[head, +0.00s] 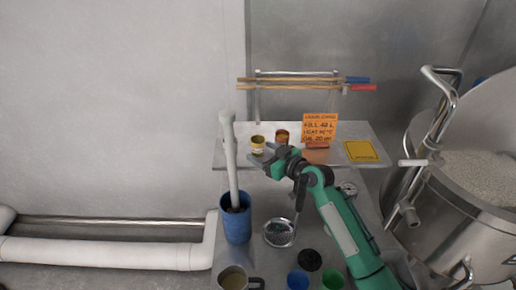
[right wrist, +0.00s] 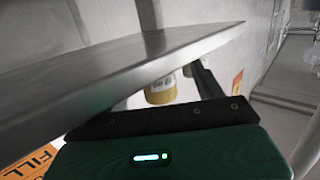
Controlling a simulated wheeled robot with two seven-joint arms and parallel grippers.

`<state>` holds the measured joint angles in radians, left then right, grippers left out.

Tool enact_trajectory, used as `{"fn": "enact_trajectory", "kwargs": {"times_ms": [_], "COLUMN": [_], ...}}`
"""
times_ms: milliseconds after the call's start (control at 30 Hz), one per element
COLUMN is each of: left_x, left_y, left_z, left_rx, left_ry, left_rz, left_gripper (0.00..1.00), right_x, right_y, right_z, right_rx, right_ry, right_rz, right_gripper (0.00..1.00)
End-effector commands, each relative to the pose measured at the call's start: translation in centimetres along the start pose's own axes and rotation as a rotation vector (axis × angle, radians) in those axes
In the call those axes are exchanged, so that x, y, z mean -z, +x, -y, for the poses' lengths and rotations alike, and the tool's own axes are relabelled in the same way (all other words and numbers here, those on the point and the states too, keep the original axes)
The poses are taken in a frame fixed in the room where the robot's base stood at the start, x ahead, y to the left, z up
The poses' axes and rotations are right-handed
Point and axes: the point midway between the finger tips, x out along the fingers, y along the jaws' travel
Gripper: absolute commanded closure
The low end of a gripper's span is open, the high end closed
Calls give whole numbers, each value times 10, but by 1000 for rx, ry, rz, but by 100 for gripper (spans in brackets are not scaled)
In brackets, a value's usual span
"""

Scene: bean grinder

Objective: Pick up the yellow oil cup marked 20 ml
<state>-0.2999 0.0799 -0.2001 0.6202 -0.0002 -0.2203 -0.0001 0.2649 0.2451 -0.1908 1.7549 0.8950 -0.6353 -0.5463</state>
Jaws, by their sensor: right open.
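A small yellow cup (head: 258,146) with a pale label stands on the metal shelf (head: 230,152); its marking is too small to read. A second, orange-red cup (head: 282,137) stands just right of it and farther back. My right gripper (head: 268,157) is open at the shelf's front edge, close to the yellow cup on its right and front side. In the right wrist view the yellow cup (right wrist: 160,88) shows beyond the gripper's base, beside one dark finger; the shelf slab (right wrist: 110,80) hides much of the rest. I cannot tell whether they touch. My left gripper is out of view.
An orange sign (head: 320,127), a brown-red block (head: 316,146) and a yellow card (head: 361,151) are on the shelf to the right. A blue container (head: 237,222) with a tall white-grey handle rises left of the cup. A steel drum (head: 470,205) stands right.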

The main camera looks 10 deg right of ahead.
Motion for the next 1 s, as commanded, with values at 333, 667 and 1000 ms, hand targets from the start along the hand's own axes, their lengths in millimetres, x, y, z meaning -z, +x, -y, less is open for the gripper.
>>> {"fn": "enact_trajectory", "kwargs": {"times_ms": [333,667,1000], "left_x": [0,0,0], "left_y": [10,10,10], "left_z": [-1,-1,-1], "left_rx": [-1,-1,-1], "left_ry": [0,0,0], "left_rz": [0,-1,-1], "left_gripper": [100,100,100], "right_x": [2,3,3], "right_y": [45,48,48], "right_z": [-5,-5,-5], "right_rx": [0,0,0], "right_ry": [1,1,1], "right_rz": [-1,0,-1], "right_gripper": [31,41,79]}}
